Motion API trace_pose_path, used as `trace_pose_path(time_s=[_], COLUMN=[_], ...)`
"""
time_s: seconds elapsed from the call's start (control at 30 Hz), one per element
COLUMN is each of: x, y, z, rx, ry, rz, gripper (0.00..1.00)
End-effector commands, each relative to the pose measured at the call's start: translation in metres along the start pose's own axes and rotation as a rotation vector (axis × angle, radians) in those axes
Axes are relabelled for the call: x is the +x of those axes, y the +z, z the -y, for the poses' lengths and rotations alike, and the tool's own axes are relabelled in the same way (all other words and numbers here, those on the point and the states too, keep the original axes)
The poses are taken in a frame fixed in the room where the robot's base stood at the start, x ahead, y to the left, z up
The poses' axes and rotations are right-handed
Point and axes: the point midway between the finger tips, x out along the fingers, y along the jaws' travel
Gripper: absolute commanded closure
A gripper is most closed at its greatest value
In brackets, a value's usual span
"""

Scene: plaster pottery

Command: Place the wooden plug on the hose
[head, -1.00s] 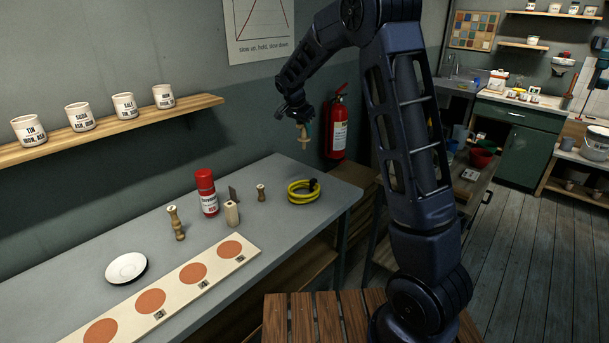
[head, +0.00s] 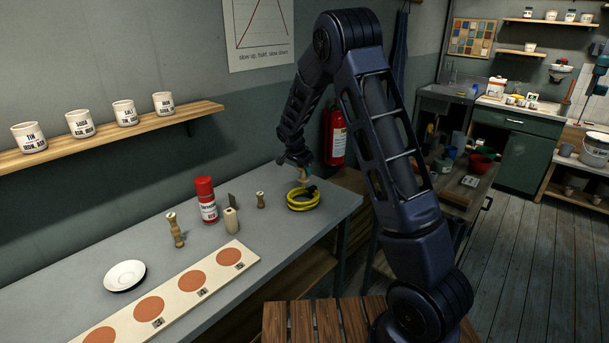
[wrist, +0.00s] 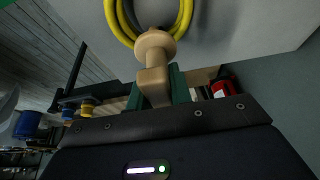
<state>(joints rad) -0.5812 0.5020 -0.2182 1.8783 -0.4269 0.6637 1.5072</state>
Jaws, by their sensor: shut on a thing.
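The wooden plug (wrist: 153,62) is a light tan turned piece with a wide rounded collar at its end. My gripper (wrist: 158,88) is shut on its shank. The yellow hose (head: 303,204) lies coiled on the grey table near its right end; part of the coil shows at the top of the wrist view (wrist: 122,22). In the head view my gripper (head: 302,178) is just over the coil, pointing down. The plug's collar overlaps the coil's edge in the wrist view; I cannot tell whether they touch.
Left of the hose stand a small wooden piece (head: 261,200), a pale block (head: 231,221), a red can (head: 206,200) and a taller turned wooden piece (head: 175,230). A white saucer (head: 125,275) and a board with orange discs (head: 190,283) lie nearer. A fire extinguisher (head: 335,135) hangs behind.

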Motion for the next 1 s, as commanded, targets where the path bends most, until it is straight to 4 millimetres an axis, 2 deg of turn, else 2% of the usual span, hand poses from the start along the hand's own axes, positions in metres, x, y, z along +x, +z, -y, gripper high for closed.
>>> trace_pose_path(time_s=[0.13,0.53,0.57,0.67,1.0], x=[0.017,0.021,0.021,0.021,0.018], y=[0.007,0.009,0.009,0.009,0.007], z=[0.000,0.000,0.000,0.000,0.000], rx=[-0.001,-0.001,-0.001,0.000,0.000], ry=[0.001,-0.001,-0.001,-0.001,-0.001], rz=[0.000,0.000,0.000,0.000,0.000], gripper=[1.00,1.00,0.75,0.57,0.57])
